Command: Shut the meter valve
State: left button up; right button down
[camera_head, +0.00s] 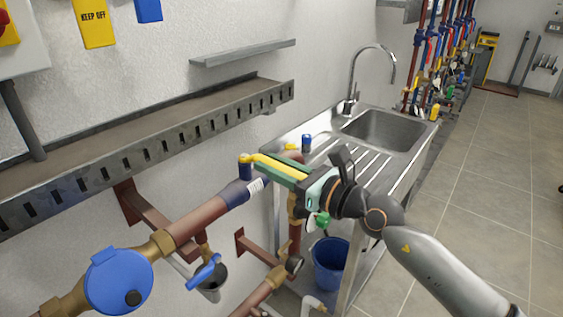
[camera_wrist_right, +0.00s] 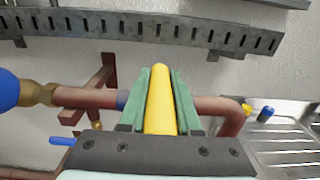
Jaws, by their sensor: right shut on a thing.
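The meter valve's yellow lever (camera_head: 275,163) sits above the copper pipe (camera_head: 200,221), by a blue pivot cap (camera_head: 246,166). In the right wrist view the yellow lever (camera_wrist_right: 160,98) runs crosswise to the pipe (camera_wrist_right: 84,97). My right gripper (camera_head: 268,168) is shut on the lever, with one green finger along each side. In the right wrist view my right gripper (camera_wrist_right: 160,88) hides part of the pipe behind it. The round blue meter (camera_head: 118,280) is on the same pipe, at lower left. My left gripper is not in view.
A slotted metal tray (camera_head: 150,140) runs along the wall above the pipe. A steel sink (camera_head: 385,130) stands behind my right gripper, with a blue bucket (camera_head: 330,262) below. A blue-handled valve (camera_head: 207,272) hangs under the pipe. The tiled floor (camera_head: 490,200) at right is clear.

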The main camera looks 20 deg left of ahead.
jog(key=shift+r, duration=0.1)
dwell(0.3)
jog(key=c, duration=0.6)
grip_release()
jog(key=shift+s+d, duration=0.2)
jog(key=shift+d, duration=0.35)
jog(key=b+v, duration=0.1)
jog(key=v, duration=1)
jog(key=shift+s+d, duration=0.1)
jog(key=shift+s, duration=0.05)
